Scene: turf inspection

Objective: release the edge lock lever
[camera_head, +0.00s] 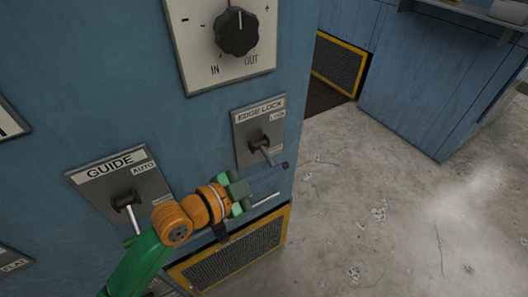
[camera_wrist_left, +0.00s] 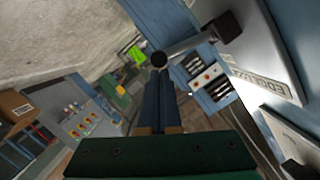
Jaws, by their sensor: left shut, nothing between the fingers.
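The edge lock lever (camera_head: 265,152) is a short metal handle on a dark pivot, on a grey plate labelled EDGE LOCK (camera_head: 258,112). The handle points down and to the right. In the left wrist view, the lever (camera_wrist_left: 190,46) ends in a dark round tip in front of my fingertips, and its plate (camera_wrist_left: 265,70) is at the right. My left gripper (camera_head: 280,168) is shut and empty, just below the lever. I cannot tell whether the fingers touch it. My right gripper is not in view.
A yellow-framed grille (camera_head: 235,258) lies below on the blue cabinet. Open concrete floor (camera_head: 380,190) is at the right.

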